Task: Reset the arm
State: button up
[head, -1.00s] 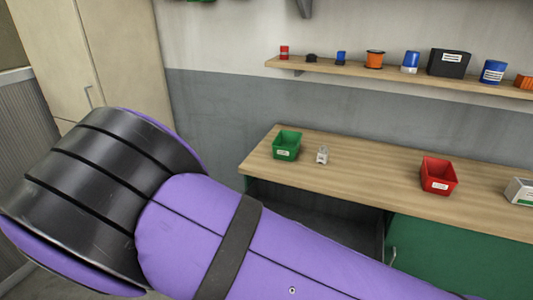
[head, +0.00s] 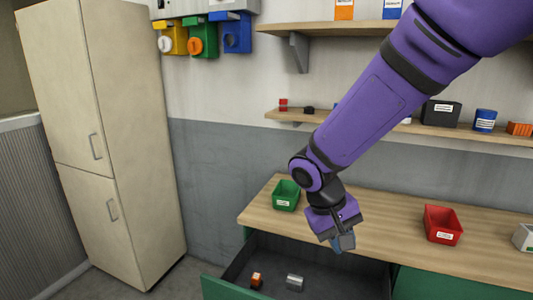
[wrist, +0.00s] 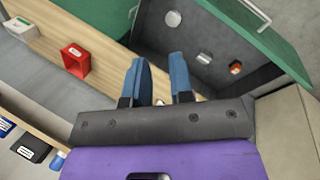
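My gripper (head: 343,243) hangs from my purple arm in front of the wooden workbench (head: 390,215), above the open drawer (head: 240,262). In the wrist view my gripper (wrist: 157,62) shows two blue fingers set apart, with a clear gap and nothing held between the tips. A small pale bit shows low between the fingers there; I cannot tell what it is. The drawer holds an orange item (head: 257,281) and a silver item (head: 294,282). The wrist view shows them too, with another pale item (wrist: 173,18).
A green bin (head: 286,196) and a red bin (head: 442,225) stand on the bench. Above is a shelf (head: 290,116) with small containers, partly behind my arm. A tall beige cabinet (head: 120,140) stands left. The floor before it looks clear.

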jog(key=s+d+r+m+t+y, duration=0.2)
jog(key=s+d+r+t+y, duration=0.2)
jog(key=s+d+r, duration=1.1)
jog(key=shift+s+r+t, duration=0.35)
jog(key=shift+r+t, duration=0.35)
jog(key=shift+r, duration=0.1)
